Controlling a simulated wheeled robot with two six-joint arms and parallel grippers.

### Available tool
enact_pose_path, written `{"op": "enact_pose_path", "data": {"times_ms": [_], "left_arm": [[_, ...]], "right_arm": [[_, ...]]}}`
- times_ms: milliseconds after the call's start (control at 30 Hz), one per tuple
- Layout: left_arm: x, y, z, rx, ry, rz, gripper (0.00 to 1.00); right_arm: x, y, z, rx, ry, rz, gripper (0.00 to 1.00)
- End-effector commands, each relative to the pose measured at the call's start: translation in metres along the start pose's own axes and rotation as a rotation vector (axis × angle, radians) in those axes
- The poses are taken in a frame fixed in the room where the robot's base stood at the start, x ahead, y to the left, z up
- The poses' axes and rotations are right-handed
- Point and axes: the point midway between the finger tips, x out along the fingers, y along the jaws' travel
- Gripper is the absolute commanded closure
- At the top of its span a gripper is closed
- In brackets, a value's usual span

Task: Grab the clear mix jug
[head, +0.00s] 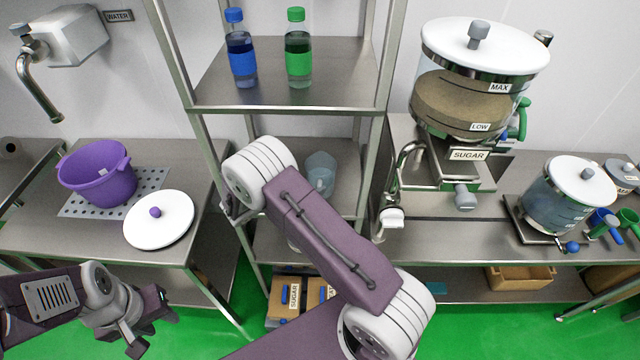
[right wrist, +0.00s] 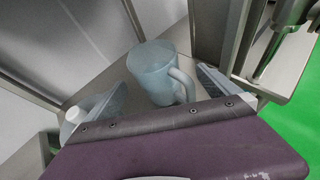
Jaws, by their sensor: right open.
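The clear mix jug (head: 320,172), pale and see-through, stands upright on a middle shelf of the steel rack, partly behind my right arm in the head view. In the right wrist view the jug (right wrist: 155,72) is ahead of my right gripper (right wrist: 161,77), with its handle towards the right. The right gripper is open, its fingers spread to either side of the jug in the picture; I see no contact. In the head view the right gripper is hidden behind its arm. My left gripper (head: 150,325) is open and empty at the lower left.
Rack posts (head: 375,100) flank the shelf. A blue bottle (head: 240,55) and a green bottle (head: 299,55) stand on the shelf above. A pale capped object (right wrist: 75,115) is near the left finger. A purple pot (head: 95,180) and white lid (head: 160,225) are on the left table.

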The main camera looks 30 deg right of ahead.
Motion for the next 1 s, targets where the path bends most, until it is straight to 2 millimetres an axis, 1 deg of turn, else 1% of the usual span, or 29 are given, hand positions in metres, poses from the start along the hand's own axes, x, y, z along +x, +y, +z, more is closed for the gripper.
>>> {"op": "enact_pose_path", "data": {"times_ms": [33, 100, 167, 267, 433, 567, 800, 900, 1000], "left_arm": [[0.000, 0.000, 0.000, 0.000, 0.000, 0.000, 0.64], [0.000, 0.000, 0.000, 0.000, 0.000, 0.000, 0.64], [0.000, 0.000, 0.000, 0.000, 0.000, 0.000, 0.64], [-0.003, 0.000, 0.000, 0.000, 0.000, 0.000, 0.64], [-0.011, 0.000, -0.001, 0.000, 0.000, 0.000, 0.64], [-0.012, 0.000, -0.001, 0.000, 0.000, 0.000, 0.64], [-0.025, 0.001, -0.003, 0.000, 0.000, 0.000, 0.64], [-0.026, 0.001, -0.003, 0.000, 0.000, 0.000, 0.64], [-0.026, 0.001, -0.003, 0.000, 0.000, 0.000, 0.64]], "right_arm": [[0.000, 0.006, -0.001, -0.022, -0.022, 0.019, 0.00], [0.000, 0.010, 0.000, -0.034, -0.036, 0.033, 0.00], [0.000, 0.011, 0.000, -0.035, -0.037, 0.034, 0.00], [0.007, 0.010, 0.002, -0.034, -0.036, 0.031, 0.00], [0.031, 0.010, 0.003, -0.032, -0.034, 0.029, 0.00], [0.038, 0.010, 0.002, -0.032, -0.033, 0.030, 0.00], [0.081, 0.011, 0.005, -0.031, -0.033, 0.027, 0.00], [0.089, 0.012, 0.004, -0.032, -0.033, 0.030, 0.00], [0.091, 0.012, 0.003, -0.031, -0.033, 0.031, 0.00]]}}
